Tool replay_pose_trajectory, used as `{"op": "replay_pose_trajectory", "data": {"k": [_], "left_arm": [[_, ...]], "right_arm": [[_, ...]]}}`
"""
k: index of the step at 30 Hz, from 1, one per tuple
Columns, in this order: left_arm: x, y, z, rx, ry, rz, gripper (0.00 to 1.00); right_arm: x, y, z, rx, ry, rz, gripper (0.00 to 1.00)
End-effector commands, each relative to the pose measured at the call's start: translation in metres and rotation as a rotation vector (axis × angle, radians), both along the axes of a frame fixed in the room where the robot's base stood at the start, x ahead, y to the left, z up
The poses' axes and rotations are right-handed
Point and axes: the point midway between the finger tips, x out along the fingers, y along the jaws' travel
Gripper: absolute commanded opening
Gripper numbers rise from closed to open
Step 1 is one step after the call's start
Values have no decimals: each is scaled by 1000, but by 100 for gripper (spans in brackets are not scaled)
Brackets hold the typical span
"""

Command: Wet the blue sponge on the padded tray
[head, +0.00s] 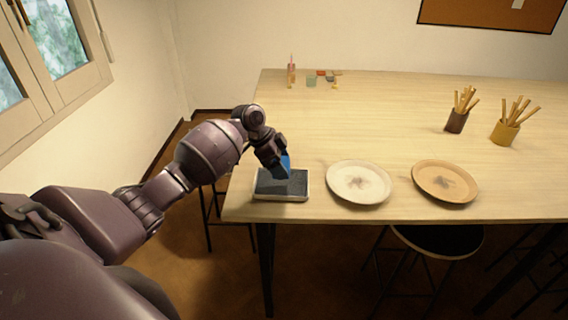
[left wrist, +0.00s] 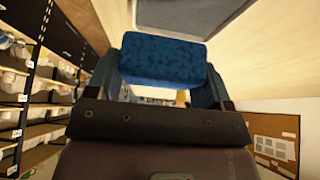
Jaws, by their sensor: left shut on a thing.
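The padded tray (head: 281,185) is a small light-rimmed tray with a dark pad, lying at the table's front left corner. Part of it shows at the top of the left wrist view (left wrist: 187,33). My left gripper (head: 277,164) is at the tray, shut on the blue sponge (head: 285,162). The sponge shows clearly as a speckled blue block between the fingers in the left wrist view (left wrist: 163,63). In the head view the gripper partly hides the sponge, and I cannot tell whether it touches the pad. My right gripper is not in view.
Two round plates, one whitish (head: 358,196) and one tan (head: 445,194), lie right of the tray. Two cups of wooden sticks, a brown one (head: 456,122) and a yellow one (head: 503,132), stand farther back. Small items (head: 311,81) stand at the far left. The table's middle is clear.

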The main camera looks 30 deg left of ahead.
Motion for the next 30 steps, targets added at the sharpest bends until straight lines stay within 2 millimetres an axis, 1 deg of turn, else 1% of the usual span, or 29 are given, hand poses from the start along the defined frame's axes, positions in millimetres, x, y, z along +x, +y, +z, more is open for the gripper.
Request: {"op": "replay_pose_trajectory", "data": {"k": [8,14,18,23,30], "left_arm": [[0,0,-25,0,2,0,55],[0,0,-45,0,3,1,55],[0,0,-54,0,2,1,55],[0,0,-58,0,2,1,55],[0,0,-57,0,0,1,55]], "right_arm": [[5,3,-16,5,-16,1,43],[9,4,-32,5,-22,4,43],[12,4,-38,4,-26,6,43],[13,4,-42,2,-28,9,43],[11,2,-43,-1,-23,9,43]]}}
